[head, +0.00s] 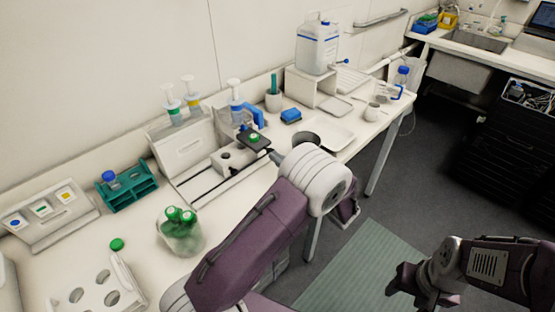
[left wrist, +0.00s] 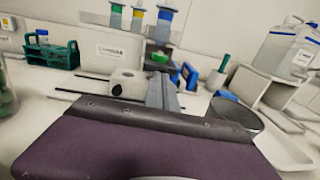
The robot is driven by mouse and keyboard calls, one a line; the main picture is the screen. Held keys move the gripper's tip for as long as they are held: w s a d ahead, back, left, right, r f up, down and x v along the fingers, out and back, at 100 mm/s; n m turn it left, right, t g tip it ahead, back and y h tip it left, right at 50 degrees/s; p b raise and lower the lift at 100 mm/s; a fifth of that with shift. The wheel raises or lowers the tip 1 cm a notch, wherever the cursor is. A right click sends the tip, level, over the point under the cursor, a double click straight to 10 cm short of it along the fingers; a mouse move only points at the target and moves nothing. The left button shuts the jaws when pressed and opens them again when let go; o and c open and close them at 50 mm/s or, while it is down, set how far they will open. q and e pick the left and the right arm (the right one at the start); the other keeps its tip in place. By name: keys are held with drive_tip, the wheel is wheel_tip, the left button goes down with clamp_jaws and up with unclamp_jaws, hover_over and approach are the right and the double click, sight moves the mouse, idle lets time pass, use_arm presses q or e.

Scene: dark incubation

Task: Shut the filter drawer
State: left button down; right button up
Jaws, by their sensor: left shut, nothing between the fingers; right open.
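The filter station is a white housing (head: 185,150) with dark rails (head: 212,182) in front. A white block (head: 230,160) with a round hole sits by the rails; it also shows in the left wrist view (left wrist: 128,84). A dark plate (head: 262,144), which looks like the filter drawer, carries a green round piece (head: 254,137). My left gripper (head: 274,155) is shut and empty, its tip close beside the plate; I cannot tell whether they touch. Its fingers also show in the left wrist view (left wrist: 162,94). My right gripper (head: 402,284) is open, low over the floor at lower right.
Coloured-ring plungers (head: 172,104) stand behind the station. A teal rack (head: 128,192), a jar with green caps (head: 181,238) and a white holed rack (head: 95,290) are left. A dark bowl (head: 306,139), a white tray (head: 330,132) and a jug (head: 317,48) are right.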

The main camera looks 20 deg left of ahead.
sight(261, 145)
use_arm(q)
drive_tip(key=x, duration=0.7)
drive_tip(key=shift+s+a, duration=0.25)
drive_tip(key=shift+w+a, duration=0.15)
drive_tip(key=shift+a, duration=0.15)
drive_tip(key=shift+d+r, duration=0.15)
drive_tip(key=shift+r, duration=0.05)
use_arm(e)
drive_tip(key=shift+s+d+r, duration=0.15)
drive_tip(key=shift+d, duration=0.15)
